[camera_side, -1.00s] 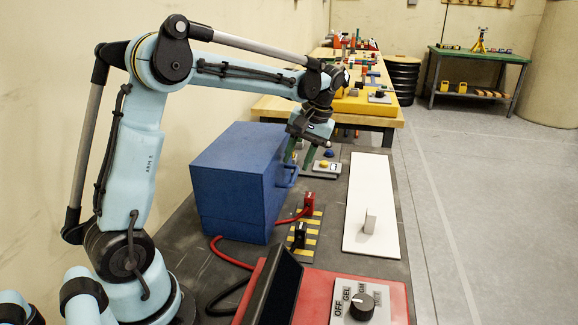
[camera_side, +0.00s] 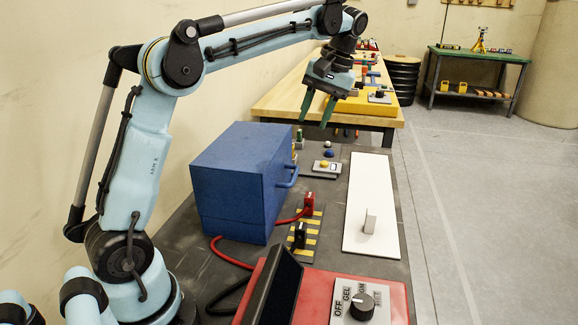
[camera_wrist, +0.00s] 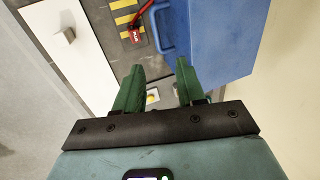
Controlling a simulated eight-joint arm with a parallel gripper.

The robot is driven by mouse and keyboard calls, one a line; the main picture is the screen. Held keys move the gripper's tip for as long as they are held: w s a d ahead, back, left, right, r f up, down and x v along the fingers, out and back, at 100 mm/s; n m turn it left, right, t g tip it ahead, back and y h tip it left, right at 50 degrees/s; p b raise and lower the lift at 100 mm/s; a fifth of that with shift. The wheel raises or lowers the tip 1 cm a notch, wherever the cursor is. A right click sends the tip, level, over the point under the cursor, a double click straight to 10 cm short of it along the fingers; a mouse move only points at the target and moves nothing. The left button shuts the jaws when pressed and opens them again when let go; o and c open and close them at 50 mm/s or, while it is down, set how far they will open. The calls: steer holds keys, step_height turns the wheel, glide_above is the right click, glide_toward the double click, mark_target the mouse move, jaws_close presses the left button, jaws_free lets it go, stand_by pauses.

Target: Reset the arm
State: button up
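My gripper (camera_side: 318,110) is raised above the dark work surface, beyond and above the blue box (camera_side: 225,190). Its two green fingers point down and stand apart, with nothing between them. In the wrist view my gripper (camera_wrist: 160,85) also shows open and empty, with the blue box (camera_wrist: 225,40) beyond it at the upper right. The box has a blue handle (camera_side: 289,178) on its right side, and the gripper is clear of it.
A white panel (camera_side: 372,195) with a small grey block lies at the right. A small plate with a yellow button (camera_side: 324,165) is behind. A red dial panel (camera_side: 398,305) is nearest.

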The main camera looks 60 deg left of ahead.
steer(key=s+d+f+m+t+h, duration=0.2)
steer(key=s+d+f+m+t, duration=0.7)
steer(key=s+d+f, duration=0.2)
steer(key=shift+s+d+t+h, duration=0.3)
steer(key=shift+s+d, duration=0.2)
steer(key=shift+s, duration=0.5)
steer(key=shift+f, duration=0.1)
stand_by(0.3)
